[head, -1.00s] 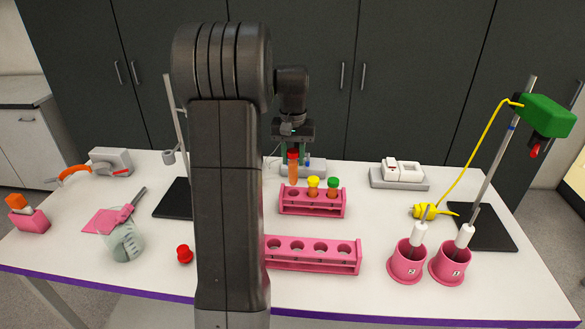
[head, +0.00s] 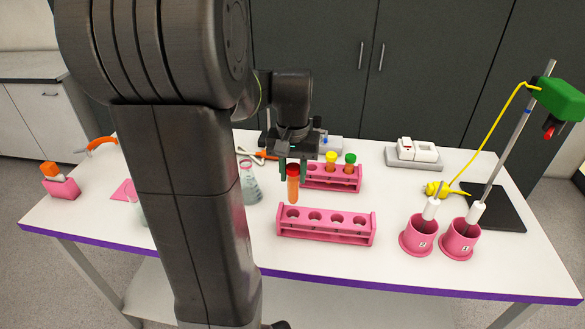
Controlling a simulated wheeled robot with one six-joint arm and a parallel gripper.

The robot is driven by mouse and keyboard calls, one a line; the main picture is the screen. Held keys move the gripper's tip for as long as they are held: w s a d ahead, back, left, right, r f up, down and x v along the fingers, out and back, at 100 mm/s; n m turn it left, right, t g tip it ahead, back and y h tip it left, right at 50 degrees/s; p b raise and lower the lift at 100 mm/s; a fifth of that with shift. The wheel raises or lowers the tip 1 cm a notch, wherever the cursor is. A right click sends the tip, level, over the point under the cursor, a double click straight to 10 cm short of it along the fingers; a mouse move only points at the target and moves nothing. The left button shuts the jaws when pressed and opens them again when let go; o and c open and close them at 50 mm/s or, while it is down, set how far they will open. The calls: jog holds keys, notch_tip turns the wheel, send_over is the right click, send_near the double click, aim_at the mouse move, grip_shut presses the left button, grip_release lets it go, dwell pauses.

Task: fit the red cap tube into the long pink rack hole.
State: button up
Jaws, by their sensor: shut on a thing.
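The red cap tube (head: 293,188), with orange-red contents, hangs upright in my gripper (head: 295,170). My gripper is shut on its upper end, around the red cap. The long pink rack (head: 326,234) stands on the white table with a row of several holes in its top, all without tubes. The tube's lower end appears just above the rack's leftmost hole (head: 292,213). It is clear of the rack; whether it is exactly over the hole cannot be told from this view.
A shorter pink rack (head: 332,184) behind holds a yellow-capped tube (head: 331,160) and a green-capped tube (head: 350,161). A glass flask (head: 249,185) stands left of the held tube. Two pink cups (head: 417,237) (head: 459,242) stand right of the long rack. My arm hides the table's left middle.

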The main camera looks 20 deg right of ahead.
aim_at(293, 201)
jog(key=shift+f+b, duration=1.45)
jog(key=shift+f, duration=0.4)
jog(key=shift+r+p, duration=0.2)
jog(key=shift+p, duration=0.15)
jog(key=shift+f+b, duration=1.85)
jog(key=shift+f, duration=1.45)
jog(key=o, duration=1.1)
jog(key=shift+c, duration=0.2)
jog(key=shift+r, duration=0.1)
